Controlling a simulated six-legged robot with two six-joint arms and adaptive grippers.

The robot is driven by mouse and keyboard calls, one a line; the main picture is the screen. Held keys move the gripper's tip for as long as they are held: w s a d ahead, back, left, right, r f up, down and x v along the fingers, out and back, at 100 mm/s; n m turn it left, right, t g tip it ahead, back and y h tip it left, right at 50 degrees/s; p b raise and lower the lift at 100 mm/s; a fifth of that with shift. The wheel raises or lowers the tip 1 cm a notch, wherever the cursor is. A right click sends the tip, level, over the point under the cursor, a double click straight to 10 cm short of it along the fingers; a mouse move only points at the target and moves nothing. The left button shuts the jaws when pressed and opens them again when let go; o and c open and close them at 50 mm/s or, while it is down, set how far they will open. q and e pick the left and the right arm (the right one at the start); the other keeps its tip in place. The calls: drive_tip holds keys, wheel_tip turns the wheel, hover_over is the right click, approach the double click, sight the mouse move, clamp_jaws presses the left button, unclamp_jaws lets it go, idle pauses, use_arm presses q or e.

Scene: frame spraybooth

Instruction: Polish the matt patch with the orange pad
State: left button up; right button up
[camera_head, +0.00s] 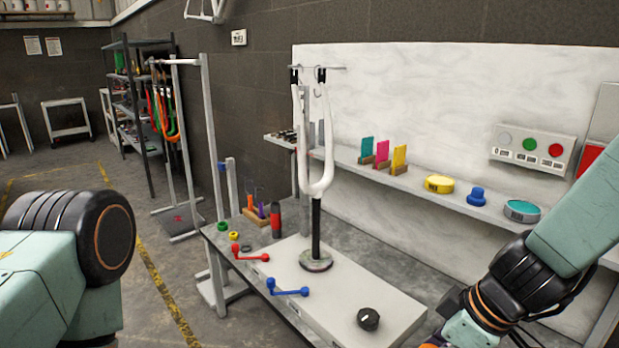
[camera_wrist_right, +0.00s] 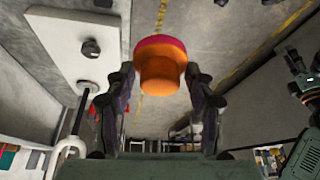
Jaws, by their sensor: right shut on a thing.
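The orange pad (camera_wrist_right: 160,78) has a rounded body with a red edge. My right gripper (camera_wrist_right: 160,72) is shut on it in the right wrist view, a finger on each side, above the floor. A white U-shaped fork (camera_head: 329,150) hangs upright by hooks from a rail in the head view, its dark stem reaching a round foot on the white bench plate (camera_head: 345,285). The fork also shows at the lower left of the right wrist view (camera_wrist_right: 72,144), apart from the pad. I cannot make out a matt patch.
A black knob (camera_head: 368,319), a blue crank (camera_head: 288,288) and a red crank (camera_head: 250,252) stand around the plate. The shelf behind holds a yellow round pad (camera_head: 438,184), a blue knob (camera_head: 476,196) and a teal round pad (camera_head: 521,211). Floor at left is mostly clear.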

drive_tip(key=shift+s+a+r+n, duration=0.1)
drive_tip(key=shift+s+a+n, duration=0.1)
drive_tip(key=shift+n, duration=0.1)
drive_tip(key=m, duration=0.2)
drive_tip(key=shift+w+a+m+t, duration=0.2)
drive_tip(key=shift+m+t, duration=0.1)
drive_tip(key=shift+t, duration=0.1)
drive_tip(key=m, duration=0.1)
drive_tip(key=m+h, duration=0.1)
drive_tip(key=shift+s+d+m+t, duration=0.15)
drive_tip(key=shift+m+t, duration=0.15)
drive_tip(key=shift+h, duration=0.3)
drive_tip(key=shift+d, duration=0.15)
